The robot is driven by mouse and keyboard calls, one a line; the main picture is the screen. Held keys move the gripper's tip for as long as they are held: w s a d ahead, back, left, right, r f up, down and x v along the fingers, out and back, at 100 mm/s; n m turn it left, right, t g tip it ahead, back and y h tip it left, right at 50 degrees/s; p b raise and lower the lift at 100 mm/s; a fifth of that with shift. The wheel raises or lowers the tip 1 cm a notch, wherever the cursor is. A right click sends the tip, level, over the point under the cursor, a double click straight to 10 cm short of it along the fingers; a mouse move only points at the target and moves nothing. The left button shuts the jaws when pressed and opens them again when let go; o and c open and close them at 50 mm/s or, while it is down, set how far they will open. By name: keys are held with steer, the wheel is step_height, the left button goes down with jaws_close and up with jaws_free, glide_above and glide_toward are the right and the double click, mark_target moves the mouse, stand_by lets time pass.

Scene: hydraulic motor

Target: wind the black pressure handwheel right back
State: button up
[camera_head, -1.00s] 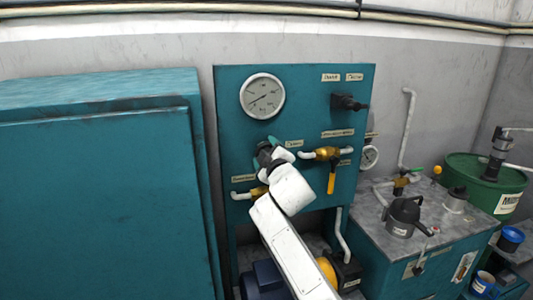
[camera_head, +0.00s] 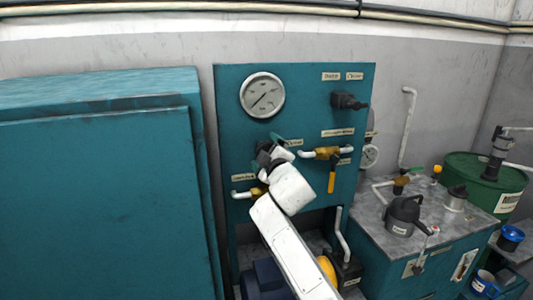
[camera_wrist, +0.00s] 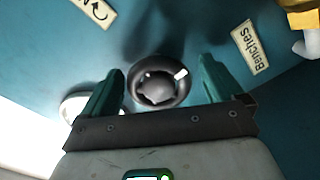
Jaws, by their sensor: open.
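The black handwheel (camera_wrist: 160,84) shows in the wrist view, a round knob with a pale mark on its upper right rim, on the teal panel. My gripper (camera_wrist: 160,70) is open, with one teal finger on each side of the wheel. Gaps show between the wheel and both fingers. In the head view my gripper (camera_head: 272,147) is at the panel below the gauge, and the handwheel is hidden behind it. The pressure gauge (camera_head: 262,95) has a white face; its needle lies on a slant towards the lower left.
A brass valve with a yellow lever (camera_head: 331,178) is right of my gripper. A black fitting (camera_head: 348,102) juts from the panel's upper right. A teal cabinet (camera_head: 100,190) stands close on the left. A bench (camera_head: 390,232) with a dark can is at right.

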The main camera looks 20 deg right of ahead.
steer(key=s, duration=1)
steer(key=shift+s+b, duration=0.4)
steer(key=s+d+f+m+g, duration=0.2)
steer(key=s+f+m+g, duration=0.2)
steer(key=s+f, duration=0.75)
steer(key=s+d+f+m+g, duration=0.25)
steer(key=s+f+g, duration=0.4)
steer(key=f, duration=0.85)
steer(key=s+d+f+m+g, duration=0.1)
steer(key=s+f+g, duration=0.1)
steer(key=s, duration=0.8)
steer(key=s+d+f+m+g, duration=0.1)
steer(key=s+f, duration=0.3)
steer(key=s, duration=0.7)
steer(key=s+d+f+m+g, duration=0.1)
steer(key=s+f+m+g, duration=0.2)
steer(key=s, duration=0.7)
steer(key=shift+s+d+f, duration=0.15)
steer(key=shift+s+f, duration=0.15)
steer(key=shift+f, duration=0.3)
steer(key=shift+m+g, duration=0.25)
steer(key=shift+c, duration=0.3)
